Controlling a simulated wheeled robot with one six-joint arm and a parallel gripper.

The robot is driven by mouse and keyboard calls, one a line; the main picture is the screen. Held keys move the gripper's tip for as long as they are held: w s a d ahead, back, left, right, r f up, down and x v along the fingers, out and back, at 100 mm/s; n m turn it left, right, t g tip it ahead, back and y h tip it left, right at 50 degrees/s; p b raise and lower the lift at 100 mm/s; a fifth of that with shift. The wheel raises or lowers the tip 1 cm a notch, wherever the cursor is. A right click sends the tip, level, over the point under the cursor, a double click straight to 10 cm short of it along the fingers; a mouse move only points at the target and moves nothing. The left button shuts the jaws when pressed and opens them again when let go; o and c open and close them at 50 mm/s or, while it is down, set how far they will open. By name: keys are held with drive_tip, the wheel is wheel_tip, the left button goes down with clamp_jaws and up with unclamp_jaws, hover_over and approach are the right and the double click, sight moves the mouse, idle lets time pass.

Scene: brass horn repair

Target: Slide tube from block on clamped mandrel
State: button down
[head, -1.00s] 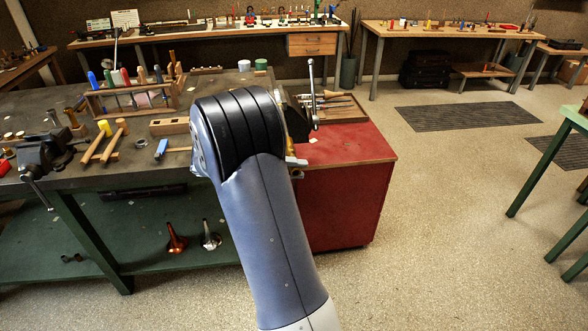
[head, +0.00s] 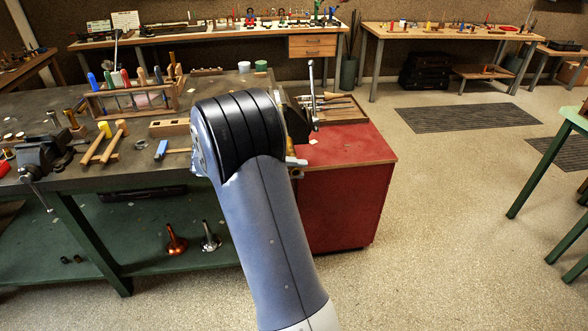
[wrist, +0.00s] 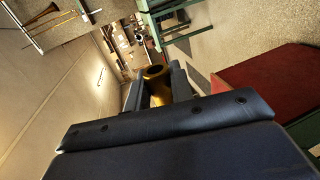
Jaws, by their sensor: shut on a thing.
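In the wrist view a brass tube (wrist: 156,73) stands between the two dark fingers of my gripper (wrist: 157,90), which is shut on it. The tube's open round end faces the camera. A wooden block (head: 168,128) lies on the grey bench, left of my arm. A vise with an upright steel handle (head: 310,85) stands partly hidden behind my arm, at the bench's right end. I cannot make out the mandrel in either view.
A second vise (head: 42,155) sits at the bench's left. Mallets (head: 104,142) and a tool rack (head: 130,97) stand on the grey bench (head: 120,178). A red cabinet (head: 345,200) with a tool tray (head: 345,108) is right of my arm.

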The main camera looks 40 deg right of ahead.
drive_tip(key=shift+w+d, duration=0.5)
drive_tip(key=shift+w, duration=0.3)
drive_tip(key=shift+w+d, duration=0.45)
drive_tip(key=shift+w, duration=0.3)
drive_tip(key=shift+b, duration=0.3)
idle(0.7)
drive_tip(key=shift+w+d, duration=0.1)
drive_tip(key=shift+w+d+p, duration=0.6)
drive_tip(key=shift+w+d, duration=0.4)
drive_tip(key=shift+w, duration=0.65)
drive_tip(key=shift+w+d+p, duration=0.65)
drive_tip(key=shift+w+d, duration=0.4)
drive_tip(key=shift+w, duration=0.65)
drive_tip(key=shift+w+d+p, duration=0.6)
drive_tip(key=shift+w+d, duration=0.4)
drive_tip(key=shift+w, duration=0.65)
drive_tip(key=c, duration=1.1)
unclamp_jaws()
drive_tip(key=shift+c, duration=0.2)
drive_tip(key=b+v, duration=0.2)
drive_tip(key=v, duration=0.9)
